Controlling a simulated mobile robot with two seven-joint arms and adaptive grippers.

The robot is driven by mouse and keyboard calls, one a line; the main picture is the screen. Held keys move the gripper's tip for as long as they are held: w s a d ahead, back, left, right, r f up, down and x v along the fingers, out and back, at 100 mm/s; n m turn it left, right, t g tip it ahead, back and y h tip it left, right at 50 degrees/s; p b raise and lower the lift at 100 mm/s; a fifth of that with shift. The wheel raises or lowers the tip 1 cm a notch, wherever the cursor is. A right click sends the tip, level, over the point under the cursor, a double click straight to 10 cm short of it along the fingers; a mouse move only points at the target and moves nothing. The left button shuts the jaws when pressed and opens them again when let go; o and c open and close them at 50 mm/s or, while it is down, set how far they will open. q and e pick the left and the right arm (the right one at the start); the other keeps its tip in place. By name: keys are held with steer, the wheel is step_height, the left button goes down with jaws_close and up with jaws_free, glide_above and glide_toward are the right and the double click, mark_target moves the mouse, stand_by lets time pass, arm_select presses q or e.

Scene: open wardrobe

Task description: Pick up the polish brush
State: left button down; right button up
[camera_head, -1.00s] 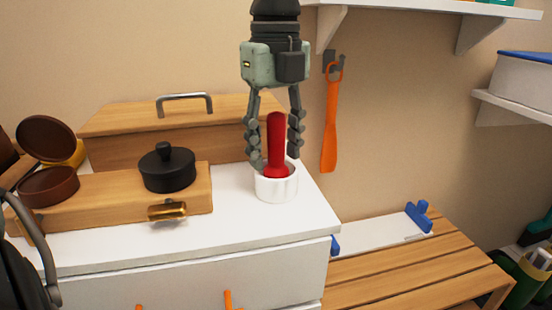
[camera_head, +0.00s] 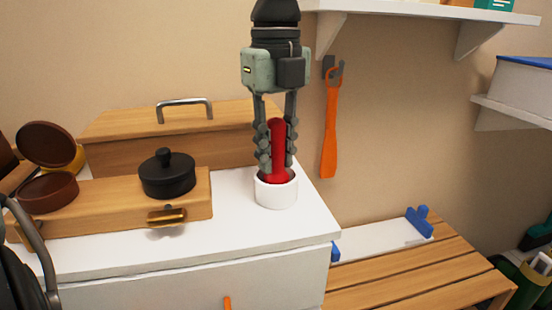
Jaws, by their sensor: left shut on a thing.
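The polish brush (camera_head: 277,138) has a red handle and stands upright in a white round cup (camera_head: 276,193) on the white cabinet top. Its lower end is hidden inside the cup. My left gripper (camera_head: 277,164) points down from above, with its fingers shut on the red handle from both sides, just above the cup rim. My right gripper is not in view.
A wooden drawer box (camera_head: 110,205) with a black pot (camera_head: 167,175) stands left of the cup. An open brown tin (camera_head: 48,192) sits further left. An orange shoehorn (camera_head: 330,130) hangs on the wall close right. A slatted bench (camera_head: 410,265) is lower right.

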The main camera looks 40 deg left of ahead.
mark_target(276, 117)
arm_select(q)
steer(key=shift+r, duration=0.1)
step_height(276, 117, up, 4)
steer(key=shift+w+a+r, duration=0.75)
steer(key=shift+a+r, duration=0.4)
steer(key=shift+a, duration=0.65)
steer(key=shift+w+a+r, duration=0.8)
steer(key=shift+a+r, duration=0.3)
steer(key=shift+a, duration=0.65)
steer(key=shift+w+a+r, duration=0.75)
steer(key=shift+a+r, duration=0.4)
steer(key=shift+a, duration=0.65)
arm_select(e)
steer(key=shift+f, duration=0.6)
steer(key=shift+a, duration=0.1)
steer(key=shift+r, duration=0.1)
